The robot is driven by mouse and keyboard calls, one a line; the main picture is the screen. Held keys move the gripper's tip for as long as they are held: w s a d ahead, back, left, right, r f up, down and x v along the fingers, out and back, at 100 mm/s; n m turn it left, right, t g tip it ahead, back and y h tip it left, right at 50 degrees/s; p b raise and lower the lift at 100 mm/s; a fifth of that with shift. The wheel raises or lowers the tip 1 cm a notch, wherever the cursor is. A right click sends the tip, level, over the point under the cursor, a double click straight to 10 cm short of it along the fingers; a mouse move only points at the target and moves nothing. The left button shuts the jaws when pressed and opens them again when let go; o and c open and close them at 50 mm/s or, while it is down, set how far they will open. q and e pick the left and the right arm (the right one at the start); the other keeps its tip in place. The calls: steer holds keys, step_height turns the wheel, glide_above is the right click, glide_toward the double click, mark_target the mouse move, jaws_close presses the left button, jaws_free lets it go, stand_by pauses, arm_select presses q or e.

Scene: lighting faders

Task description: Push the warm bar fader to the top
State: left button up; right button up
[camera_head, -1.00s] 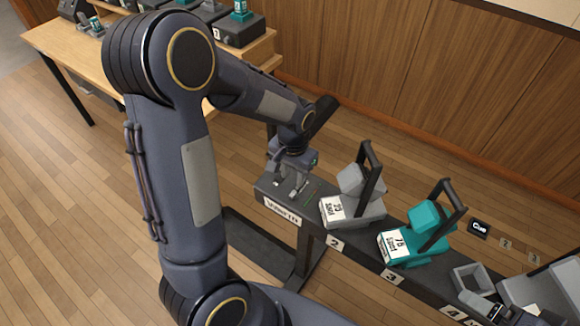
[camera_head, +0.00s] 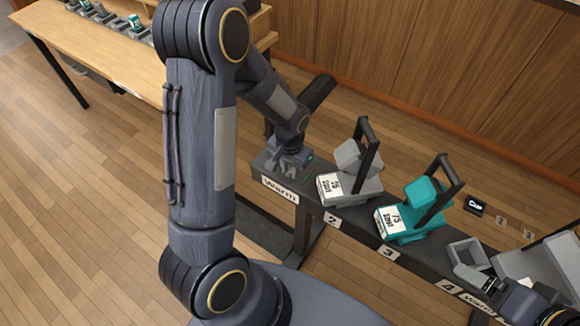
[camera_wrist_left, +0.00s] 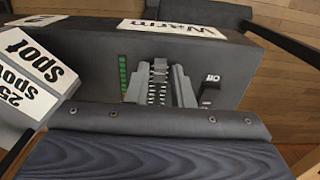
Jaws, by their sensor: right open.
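The "Warm" label (camera_head: 280,190) marks the left end of a long dark bar (camera_head: 318,207). The fader there is mostly hidden by my left gripper (camera_head: 287,167), which is low over that end in the head view. In the left wrist view, the left fingers (camera_wrist_left: 160,72) reach down on the bar beside a column of green lights (camera_wrist_left: 123,75), with grey ribbed surfaces between them. I cannot tell whether they hold the fader knob. The "Warm" label (camera_wrist_left: 180,27) appears upside down there. My right gripper (camera_head: 478,278) is open near label 4, partly cut by its arm.
A grey lamp block (camera_head: 352,180) and a teal lamp block (camera_head: 418,210), each with a dark upright handle, stand right of the warm end. A small switch (camera_wrist_left: 210,90) is beside the left fingers. A wooden desk (camera_head: 85,55) stands at back left.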

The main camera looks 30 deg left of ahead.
arm_select(q)
jaws_close()
steer(key=w, duration=0.7)
steer(key=shift+d+b, duration=0.3)
steer(key=shift+b, duration=0.1)
steer(key=shift+w, duration=0.25)
steer(key=shift+o, duration=1.7)
jaws_free()
